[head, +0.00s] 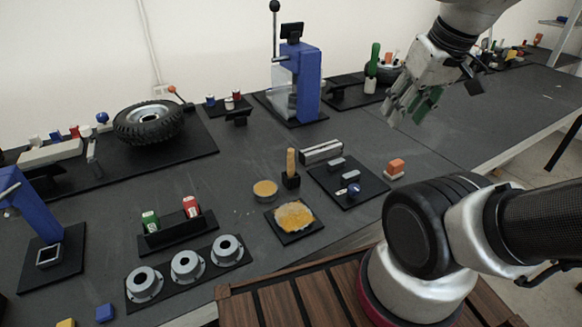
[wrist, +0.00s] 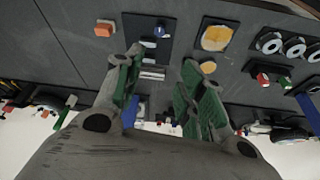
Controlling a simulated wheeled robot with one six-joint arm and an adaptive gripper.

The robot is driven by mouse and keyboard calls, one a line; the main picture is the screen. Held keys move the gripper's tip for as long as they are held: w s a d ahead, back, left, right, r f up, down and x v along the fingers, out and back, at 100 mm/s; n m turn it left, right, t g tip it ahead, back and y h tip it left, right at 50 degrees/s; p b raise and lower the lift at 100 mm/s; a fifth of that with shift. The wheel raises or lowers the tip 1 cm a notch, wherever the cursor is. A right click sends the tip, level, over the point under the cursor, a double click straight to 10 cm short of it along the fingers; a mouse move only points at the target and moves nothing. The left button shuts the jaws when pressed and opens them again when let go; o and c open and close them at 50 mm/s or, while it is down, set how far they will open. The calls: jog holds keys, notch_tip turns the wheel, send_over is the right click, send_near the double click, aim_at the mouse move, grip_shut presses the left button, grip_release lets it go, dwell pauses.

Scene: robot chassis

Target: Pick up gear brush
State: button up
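An upright tan wooden handle (head: 290,161) stands in a small black block in the middle of the table in the head view; it may be the gear brush, but its bristles cannot be made out. A green-handled upright tool (head: 375,60) stands at the back; it also shows at the left of the wrist view (wrist: 66,108). I cannot tell for sure which is the brush. My gripper (head: 407,112) hangs above the table at the upper right. Its green-padded fingers are apart and empty in the wrist view (wrist: 160,65).
A black tray (head: 335,192) with small parts and a square plate of orange grains (head: 295,217) lie near the handle, beside a round tin (head: 265,189). A blue press (head: 300,85) and a tyre (head: 148,122) stand behind. Bare table lies below my gripper.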

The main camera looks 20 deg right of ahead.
jog(key=shift+o, duration=0.4)
jog(key=n+g+y, duration=0.1)
jog(key=n+g, duration=0.2)
jog(key=n, duration=0.8)
send_over(287, 171)
jog(key=s+d, duration=0.1)
jog(key=d, duration=0.1)
notch_tip(287, 171, down, 18)
jog(key=shift+a+r, duration=0.15)
jog(key=shift+r, duration=0.1)
jog(key=f, duration=0.2)
jog(key=w+f, duration=0.1)
jog(key=f, duration=0.2)
jog(key=a+f, duration=0.1)
jog(key=f, duration=0.1)
jog(key=shift+w+f, duration=0.15)
jog(key=shift+f, duration=0.25)
grip_shut()
